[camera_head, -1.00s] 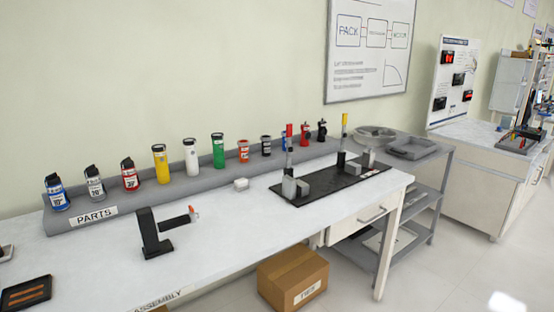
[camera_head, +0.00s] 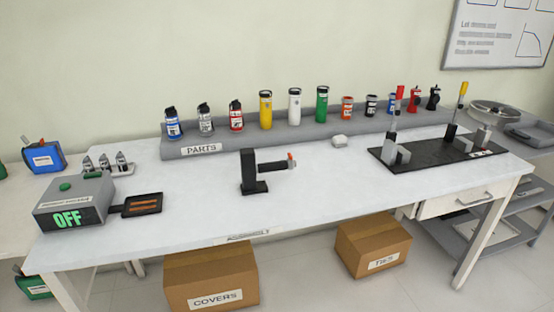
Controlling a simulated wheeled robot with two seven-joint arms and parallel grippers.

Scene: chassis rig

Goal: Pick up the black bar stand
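A black stand (camera_head: 249,174) stands upright on the white workbench (camera_head: 320,185), a little left of the middle of the view. It has a flat foot, a tall upright block and a short dark bar (camera_head: 275,166) reaching out to the right, with a red and white tip. Neither of my grippers is in view, and nothing touches the stand.
Behind it, a grey PARTS ledge (camera_head: 201,150) carries several bottles. A grey box reading OFF (camera_head: 74,203) and a dark tray (camera_head: 142,205) lie to the left. A black fixture plate (camera_head: 432,150) lies to the right. Bench around the stand is clear.

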